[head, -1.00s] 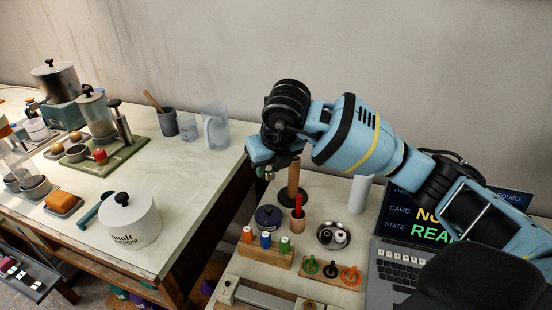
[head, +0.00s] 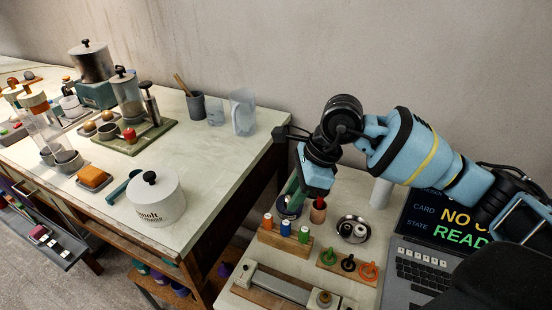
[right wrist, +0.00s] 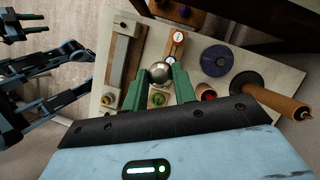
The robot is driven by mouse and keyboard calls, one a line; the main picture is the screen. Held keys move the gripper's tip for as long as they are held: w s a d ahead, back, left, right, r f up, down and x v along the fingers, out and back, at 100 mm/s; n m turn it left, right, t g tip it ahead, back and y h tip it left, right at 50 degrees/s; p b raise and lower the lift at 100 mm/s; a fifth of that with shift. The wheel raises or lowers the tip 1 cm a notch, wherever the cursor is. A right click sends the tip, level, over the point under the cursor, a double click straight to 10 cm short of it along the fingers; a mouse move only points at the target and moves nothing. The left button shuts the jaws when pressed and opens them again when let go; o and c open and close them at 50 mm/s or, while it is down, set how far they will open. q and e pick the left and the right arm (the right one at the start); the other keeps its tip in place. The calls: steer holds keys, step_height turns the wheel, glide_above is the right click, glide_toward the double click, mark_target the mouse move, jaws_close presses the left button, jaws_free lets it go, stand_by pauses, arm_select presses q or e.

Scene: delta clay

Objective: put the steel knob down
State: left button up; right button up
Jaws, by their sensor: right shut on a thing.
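The steel knob (right wrist: 160,72) is a shiny grey ball in the right wrist view, held between the green fingertips of my right gripper (right wrist: 159,80). In that view it overlaps the wooden block with coloured spools; its height above the block is unclear. In the head view my right gripper (head: 297,188) points down over the back of the bench beside the laptop, in front of the dark blue pot. The knob cannot be made out there.
The wooden spool block (head: 285,241), steel dish (head: 353,229), ring stand (head: 347,266) and red-handled cup (head: 318,210) crowd the bench. A long fixture (head: 265,284) lies in front. The laptop (head: 425,270) is at right. A wooden roller (right wrist: 275,100) shows in the wrist view.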

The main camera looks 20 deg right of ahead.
steer(key=s+a+f+n+g+h, duration=0.1)
steer(key=s+n+g+h, duration=0.1)
steer(key=s+n, duration=0.4)
steer(key=s+a+f+n+g+h, duration=0.1)
steer(key=s+n+g, duration=0.3)
steer(key=n, duration=1.2)
steer(key=shift+s+f+h, duration=0.25)
steer(key=shift+s+h, duration=0.35)
steer(key=shift+s, duration=0.25)
steer(key=shift+s+d, duration=0.15)
